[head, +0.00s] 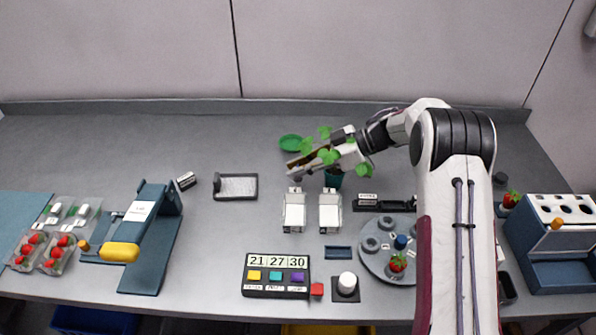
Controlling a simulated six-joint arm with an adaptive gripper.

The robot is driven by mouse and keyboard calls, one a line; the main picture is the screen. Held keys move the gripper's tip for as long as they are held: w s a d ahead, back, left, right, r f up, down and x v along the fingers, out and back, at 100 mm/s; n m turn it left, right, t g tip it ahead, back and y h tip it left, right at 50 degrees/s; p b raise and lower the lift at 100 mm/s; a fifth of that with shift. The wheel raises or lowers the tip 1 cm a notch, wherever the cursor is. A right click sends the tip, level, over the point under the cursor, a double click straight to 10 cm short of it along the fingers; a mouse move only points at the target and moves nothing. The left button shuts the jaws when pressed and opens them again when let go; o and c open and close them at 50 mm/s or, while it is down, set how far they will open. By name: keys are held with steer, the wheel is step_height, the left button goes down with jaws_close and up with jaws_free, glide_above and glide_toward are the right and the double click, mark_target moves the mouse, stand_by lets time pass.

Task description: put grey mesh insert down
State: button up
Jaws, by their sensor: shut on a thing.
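My gripper (297,170) is at the back middle of the bench, reaching left from the arm on the right. It is shut on a small grey thing (297,178), which I take to be the grey mesh insert. Only a little of it shows under the fingertips, so its mesh and its tilt cannot be made out. It appears to be above the bench, behind two white boxes. A dark-framed tray (216,194) with a light grey, textured floor lies to the left of the gripper.
A green dish (290,142) lies behind. Two white boxes (294,212) (330,212) stand in front. Bare bench (215,150) lies at the back left.

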steer(key=shift+f, duration=0.75)
steer(key=shift+f, duration=0.2)
steer(key=o, duration=0.7)
steer(key=shift+r, duration=0.15)
steer(key=shift+r, duration=0.15)
steer(key=v, duration=1.2)
